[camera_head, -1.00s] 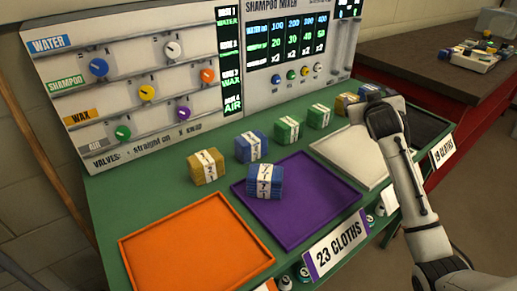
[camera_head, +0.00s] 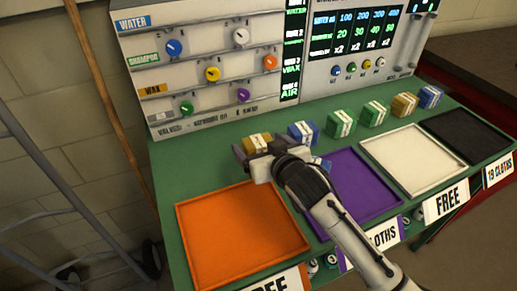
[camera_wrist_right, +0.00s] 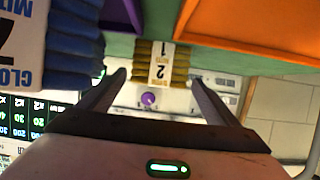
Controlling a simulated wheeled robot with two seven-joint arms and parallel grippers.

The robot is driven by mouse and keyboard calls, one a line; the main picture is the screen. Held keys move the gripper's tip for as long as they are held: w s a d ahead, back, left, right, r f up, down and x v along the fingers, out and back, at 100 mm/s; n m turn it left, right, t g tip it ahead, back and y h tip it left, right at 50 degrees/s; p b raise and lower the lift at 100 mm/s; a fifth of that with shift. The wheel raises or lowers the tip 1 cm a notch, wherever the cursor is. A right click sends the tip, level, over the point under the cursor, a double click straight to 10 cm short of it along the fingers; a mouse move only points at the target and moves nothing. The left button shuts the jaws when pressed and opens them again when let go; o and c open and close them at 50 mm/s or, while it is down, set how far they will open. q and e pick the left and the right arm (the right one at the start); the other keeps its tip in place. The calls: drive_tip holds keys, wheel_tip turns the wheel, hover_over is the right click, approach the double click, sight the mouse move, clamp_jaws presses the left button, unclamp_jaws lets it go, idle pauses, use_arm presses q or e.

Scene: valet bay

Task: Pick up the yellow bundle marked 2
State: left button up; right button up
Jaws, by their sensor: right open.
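The yellow bundle (camera_head: 257,140) stands on the green bench behind the orange tray, partly hidden by my right gripper (camera_head: 257,156). In the right wrist view the yellow bundle (camera_wrist_right: 178,64) has a white label with a 2 on it. It lies ahead of and between the fingertips of my right gripper (camera_wrist_right: 157,80). The jaws are open, with a finger toward each side of the bundle. Contact cannot be made out. A second yellow bundle (camera_head: 404,105) stands farther right in the row. My left gripper is out of view.
A blue bundle (camera_head: 303,133) stands just right of the yellow one. Another blue bundle (camera_head: 322,163) is mostly hidden behind my right arm, in the purple tray (camera_head: 365,187). The orange tray (camera_head: 240,235) is empty. The valve panel (camera_head: 205,70) rises close behind the row.

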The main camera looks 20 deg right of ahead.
sight(253, 138)
drive_tip(key=shift+x, duration=2.85)
drive_tip(key=shift+d, duration=0.1)
drive_tip(key=c, duration=1.2)
